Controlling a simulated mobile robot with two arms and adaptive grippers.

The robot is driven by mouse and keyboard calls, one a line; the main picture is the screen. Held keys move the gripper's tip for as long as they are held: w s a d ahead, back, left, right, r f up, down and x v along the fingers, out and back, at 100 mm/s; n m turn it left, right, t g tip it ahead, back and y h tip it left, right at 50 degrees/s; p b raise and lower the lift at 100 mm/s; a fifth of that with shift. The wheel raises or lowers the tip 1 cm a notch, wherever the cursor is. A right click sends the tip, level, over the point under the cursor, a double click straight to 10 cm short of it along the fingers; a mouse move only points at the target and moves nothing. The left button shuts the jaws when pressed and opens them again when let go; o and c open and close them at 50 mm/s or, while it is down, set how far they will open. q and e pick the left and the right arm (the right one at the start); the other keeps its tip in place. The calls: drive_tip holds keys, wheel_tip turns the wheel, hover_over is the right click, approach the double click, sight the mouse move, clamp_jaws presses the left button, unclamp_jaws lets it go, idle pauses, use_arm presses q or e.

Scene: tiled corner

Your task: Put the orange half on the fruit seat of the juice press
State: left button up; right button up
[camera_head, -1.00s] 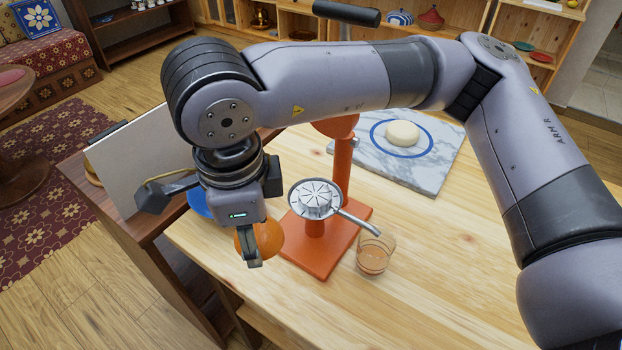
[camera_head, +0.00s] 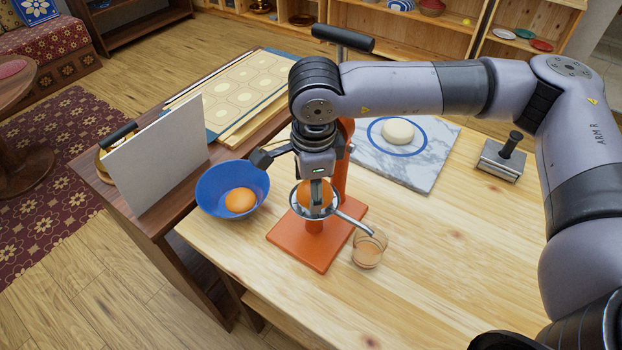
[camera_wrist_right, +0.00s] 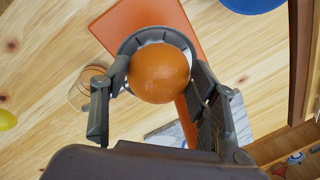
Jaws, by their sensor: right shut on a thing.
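My right gripper (camera_head: 316,196) is shut on an orange half (camera_wrist_right: 159,74), with one finger on each side and its rounded peel facing the wrist camera. The orange half is at the metal fruit seat (camera_wrist_right: 150,36) of the orange juice press, overlapping it in both views. I cannot tell whether it touches the seat, since its underside is hidden. The press (camera_head: 300,247) stands on the wooden table, with its black lever handle (camera_head: 342,38) raised. My left gripper is not in view.
A blue bowl (camera_head: 213,192) with another orange piece (camera_head: 240,200) stands left of the press. A glass (camera_head: 369,250) stands under the spout. A marble slab (camera_head: 425,165) with a pale round (camera_head: 398,131) and a metal block with a knob (camera_head: 502,158) lie right. The front-right table is clear.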

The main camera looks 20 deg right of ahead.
drive_tip(key=shift+f, duration=0.1)
drive_tip(key=shift+f+b, duration=0.15)
drive_tip(key=shift+b, duration=0.2)
drive_tip(key=o, duration=0.9)
drive_tip(key=shift+r, duration=0.4)
wheel_tip(320, 180, up, 12)
drive_tip(key=s+b, duration=0.1)
drive_tip(key=b, duration=0.1)
drive_tip(key=shift+s+f, duration=0.2)
drive_tip(key=shift+s, duration=0.15)
